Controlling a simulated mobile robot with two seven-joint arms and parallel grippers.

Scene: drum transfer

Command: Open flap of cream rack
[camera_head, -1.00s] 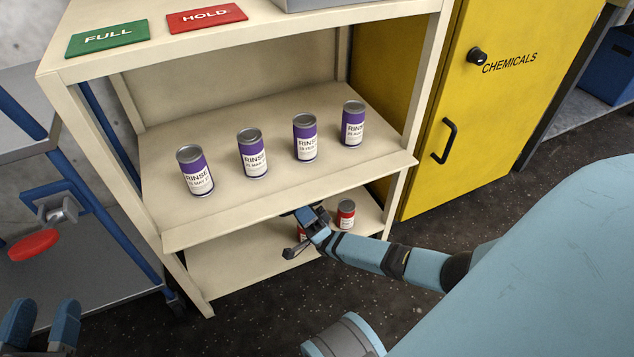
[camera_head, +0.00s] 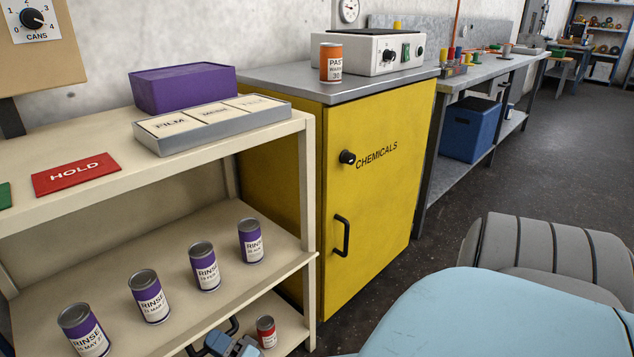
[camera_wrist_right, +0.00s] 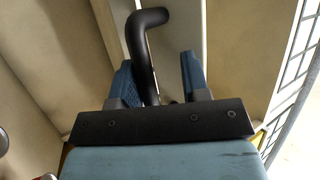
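The cream rack (camera_head: 310,230) stands at the left in the head view, with several purple RINSE cans (camera_head: 251,241) on its middle shelf. A black bar handle (camera_head: 213,334) shows below that shelf's front edge. My right gripper (camera_head: 232,346) is beside the handle, partly cut off by the bottom edge. In the wrist view the handle (camera_wrist_right: 147,50) rises between the two blue fingers of my right gripper (camera_wrist_right: 158,70). The fingers are apart, with a gap to the right of the bar. The flap's full outline is hard to make out. My left gripper is out of view.
A red can (camera_head: 266,331) stands on the lower shelf, close to my right gripper. A yellow chemicals cabinet (camera_head: 385,190) adjoins the rack on the right. A grey tray (camera_head: 215,131) and purple box (camera_head: 182,88) sit on the rack top. Dark floor lies open beyond.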

